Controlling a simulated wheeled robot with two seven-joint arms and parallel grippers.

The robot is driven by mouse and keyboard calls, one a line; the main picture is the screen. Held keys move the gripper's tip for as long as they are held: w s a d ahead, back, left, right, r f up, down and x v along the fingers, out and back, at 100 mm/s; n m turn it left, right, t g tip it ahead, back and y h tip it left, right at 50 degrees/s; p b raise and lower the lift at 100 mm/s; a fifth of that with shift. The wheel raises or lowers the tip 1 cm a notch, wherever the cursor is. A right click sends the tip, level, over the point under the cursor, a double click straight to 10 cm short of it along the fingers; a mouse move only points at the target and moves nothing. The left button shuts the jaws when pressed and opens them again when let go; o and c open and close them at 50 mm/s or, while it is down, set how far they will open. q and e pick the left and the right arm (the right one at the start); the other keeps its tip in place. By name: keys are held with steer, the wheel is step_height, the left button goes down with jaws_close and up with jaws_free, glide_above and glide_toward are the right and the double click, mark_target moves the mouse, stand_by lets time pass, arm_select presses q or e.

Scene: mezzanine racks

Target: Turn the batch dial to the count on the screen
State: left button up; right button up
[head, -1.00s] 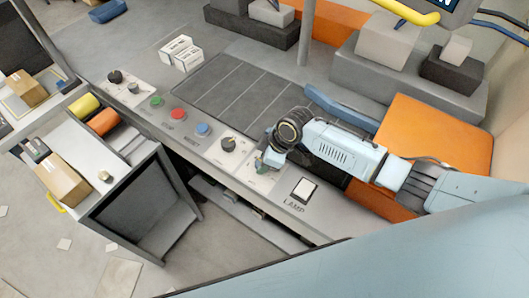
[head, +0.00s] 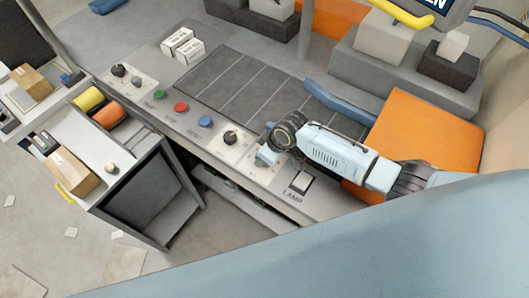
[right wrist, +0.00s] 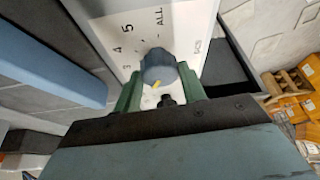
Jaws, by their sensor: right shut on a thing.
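The batch dial's blue-grey knob (right wrist: 158,66) is in the right wrist view, on a white plate (right wrist: 85,18) marked 3, 4, 5 and ALL. A yellow mark on the knob points down toward my gripper, away from ALL. My right gripper (right wrist: 160,82) is shut on the knob, a green finger on each side. In the head view my right gripper (head: 266,157) is at the panel beside the lamp switch and mostly hides the dial. The screen (head: 428,8) is cut off at the top right; only the letters "EN" show. My left gripper is out of view.
The panel also holds a black knob (head: 231,137), blue (head: 205,122), red (head: 181,107) and green (head: 160,94) buttons, and a lamp switch (head: 301,181). A cart (head: 105,185) stands at the left.

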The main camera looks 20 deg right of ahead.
steer(key=o, duration=1)
steer(key=shift+r, duration=0.15)
steer(key=p+v, duration=0.1)
steer(key=v, duration=1.2)
steer(key=shift+s+d, duration=0.1)
